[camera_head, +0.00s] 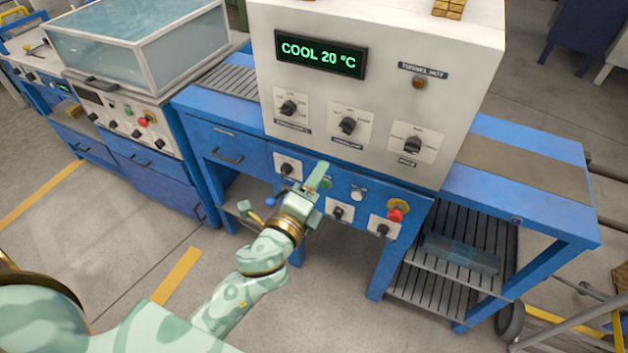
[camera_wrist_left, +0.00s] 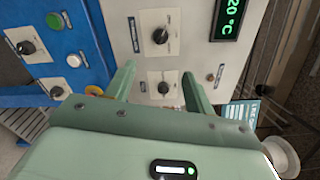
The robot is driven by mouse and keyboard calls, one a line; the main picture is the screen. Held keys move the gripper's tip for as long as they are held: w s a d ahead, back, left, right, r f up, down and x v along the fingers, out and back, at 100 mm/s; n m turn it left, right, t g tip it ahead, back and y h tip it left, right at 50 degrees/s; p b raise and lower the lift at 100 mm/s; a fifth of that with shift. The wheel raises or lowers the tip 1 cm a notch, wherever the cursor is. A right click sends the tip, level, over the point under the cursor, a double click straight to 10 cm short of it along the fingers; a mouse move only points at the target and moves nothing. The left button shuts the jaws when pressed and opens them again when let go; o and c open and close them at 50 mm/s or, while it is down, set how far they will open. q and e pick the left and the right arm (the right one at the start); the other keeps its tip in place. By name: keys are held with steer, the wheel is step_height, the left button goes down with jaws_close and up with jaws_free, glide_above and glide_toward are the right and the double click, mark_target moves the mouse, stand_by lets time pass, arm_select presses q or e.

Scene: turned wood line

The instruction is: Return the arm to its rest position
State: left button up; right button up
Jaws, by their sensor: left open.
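My left arm comes in from the lower left in the head view. Its pale green gripper (camera_head: 316,182) is in front of the blue control panel of the machine, below the white housing. In the left wrist view the two fingers of the left gripper (camera_wrist_left: 160,85) stand apart with nothing held between them. Beyond them is the white panel with black knobs. Whether a finger touches the panel I cannot tell. My right gripper is in neither view.
The white housing (camera_head: 380,70) shows "COOL 20 °C" on its display (camera_head: 320,53). A red emergency button (camera_head: 396,214) and black knobs (camera_head: 348,125) are near the gripper. A glass-covered machine (camera_head: 140,40) stands at left. Open floor (camera_head: 130,240) lies in front.

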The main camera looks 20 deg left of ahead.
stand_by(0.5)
arm_select(q)
steer(key=s+a+f+n+g, duration=0.1)
steer(key=s+f+n+g, duration=0.25)
steer(key=f, duration=0.75)
steer(key=s+f+n+g, duration=0.3)
steer(key=s+f+n, duration=0.15)
steer(key=f, duration=0.65)
steer(key=s+a+f+n+g, duration=0.1)
steer(key=s+f+n+g, duration=0.25)
steer(key=f, duration=0.75)
steer(key=s+a+f+n+g, duration=0.1)
steer(key=s+f, duration=0.4)
steer(key=s, duration=0.6)
steer(key=s+a+f+n+g, duration=0.2)
steer(key=s+f+n+g, duration=0.1)
steer(key=s, duration=0.7)
steer(key=s+a+f+n+g, duration=0.2)
steer(key=s+f, duration=0.5)
steer(key=s, duration=0.4)
steer(key=shift+s+a+f+g+y, duration=0.15)
steer(key=shift+s+f+g+y, duration=0.2)
steer(key=shift+g, duration=0.35)
